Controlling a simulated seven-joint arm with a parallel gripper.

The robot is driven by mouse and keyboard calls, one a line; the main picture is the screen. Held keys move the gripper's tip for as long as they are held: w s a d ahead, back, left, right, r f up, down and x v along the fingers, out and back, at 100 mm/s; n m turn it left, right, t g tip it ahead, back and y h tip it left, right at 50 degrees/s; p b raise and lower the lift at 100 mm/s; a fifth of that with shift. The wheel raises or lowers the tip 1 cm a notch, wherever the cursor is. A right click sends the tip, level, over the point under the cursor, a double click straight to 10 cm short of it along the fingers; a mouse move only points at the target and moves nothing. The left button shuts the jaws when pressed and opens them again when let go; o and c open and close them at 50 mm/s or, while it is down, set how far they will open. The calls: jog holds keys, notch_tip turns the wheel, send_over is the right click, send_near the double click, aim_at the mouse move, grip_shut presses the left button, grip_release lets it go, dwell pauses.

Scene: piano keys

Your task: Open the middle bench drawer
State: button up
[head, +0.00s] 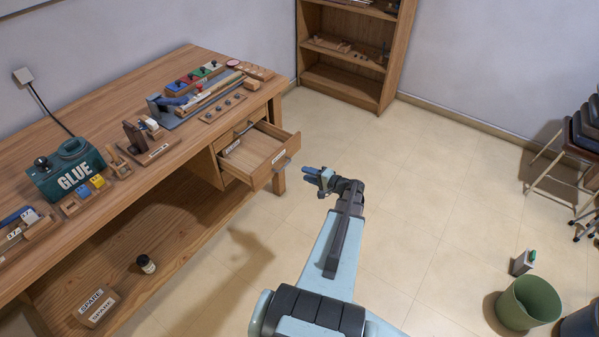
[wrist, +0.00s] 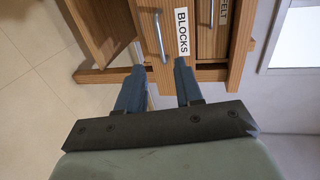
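The workbench holds a drawer column at its right end. In the head view one drawer (head: 262,178) stands pulled out, below a closed top drawer front; its own front has a handle (head: 283,163) and label. In the wrist view, which is turned on its side, a front labelled BLOCKS (wrist: 182,32) has a metal handle (wrist: 160,38). Another labelled front (wrist: 221,38) is beside it. My gripper (head: 318,178) is open and empty, right of the pulled-out drawer and apart from it. In the wrist view its blue fingers (wrist: 160,72) point toward the BLOCKS handle, which shows beyond the gap between them.
The bench top (head: 100,105) carries a green GLUE box (head: 68,172), blocks and tools. A box marked SPARE (head: 97,306) and a small jar (head: 146,264) are on the lower shelf. A green bin (head: 528,302) and stools stand right. The floor around my arm is clear.

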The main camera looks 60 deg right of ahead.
jog(key=shift+v, duration=1.4)
jog(key=s+a+f+n+g+y, duration=0.1)
jog(key=s+a+f+g+y, duration=0.1)
jog(key=s+a+f+g, duration=0.5)
jog(key=s+a+f+n+g+y, duration=0.1)
jog(key=s+a+f+g+y, duration=0.1)
jog(key=s+a+f+g, duration=0.5)
jog(key=a+f+n+g+h, duration=0.2)
jog(key=a+n, duration=0.6)
jog(key=a, duration=1.2)
jog(key=a+f+n+g+h, duration=0.2)
jog(key=a+n+g, duration=0.4)
jog(key=a, duration=1.5)
jog(key=shift+s+a+n, duration=0.2)
jog(key=shift+a+n, duration=0.1)
jog(key=shift+n, duration=0.7)
